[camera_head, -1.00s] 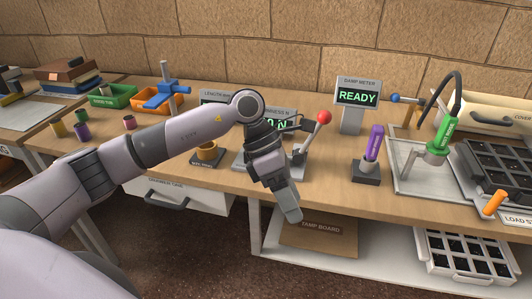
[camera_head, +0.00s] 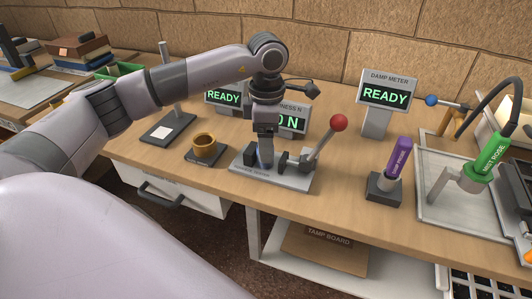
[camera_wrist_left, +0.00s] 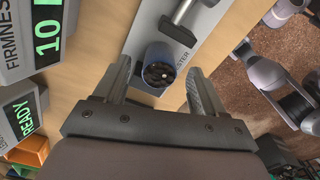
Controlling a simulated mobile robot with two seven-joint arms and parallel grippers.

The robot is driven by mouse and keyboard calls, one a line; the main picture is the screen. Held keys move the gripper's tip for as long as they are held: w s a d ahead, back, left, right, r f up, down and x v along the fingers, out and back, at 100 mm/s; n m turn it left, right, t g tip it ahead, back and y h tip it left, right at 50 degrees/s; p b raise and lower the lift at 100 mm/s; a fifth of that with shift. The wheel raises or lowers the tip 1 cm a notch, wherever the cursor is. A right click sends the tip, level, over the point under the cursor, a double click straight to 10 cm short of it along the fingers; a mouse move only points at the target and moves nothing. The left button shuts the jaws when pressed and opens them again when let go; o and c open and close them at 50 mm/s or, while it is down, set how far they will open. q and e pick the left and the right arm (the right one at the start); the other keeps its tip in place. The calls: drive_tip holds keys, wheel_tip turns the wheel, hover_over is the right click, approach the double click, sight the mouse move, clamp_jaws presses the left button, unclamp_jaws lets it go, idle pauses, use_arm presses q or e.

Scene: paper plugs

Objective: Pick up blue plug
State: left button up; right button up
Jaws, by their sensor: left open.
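The blue plug (camera_wrist_left: 158,62) sits on the grey firmness tester (camera_head: 292,181), its dark speckled top facing the left wrist camera. In the head view it is a small blue patch (camera_head: 267,155), mostly hidden by my left gripper. My left gripper (camera_head: 265,146) points down over the tester, open. In the left wrist view its two fingers (camera_wrist_left: 160,76) stand one on each side of the plug, with a gap visible beside it. I cannot tell how far down the fingers reach. My right gripper is not in view.
The tester's red-knobbed lever (camera_head: 338,123) rises just right of my left gripper. The firmness display (camera_head: 294,121) stands behind it. A brown ring-shaped cup (camera_head: 204,146) is to the left. The purple probe (camera_head: 398,159) in its dark stand is to the right, near the bench edge.

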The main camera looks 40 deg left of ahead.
use_arm(q)
drive_tip(key=shift+f, duration=1.2)
drive_tip(key=c, duration=1.2)
drive_tip(key=shift+r, duration=0.15)
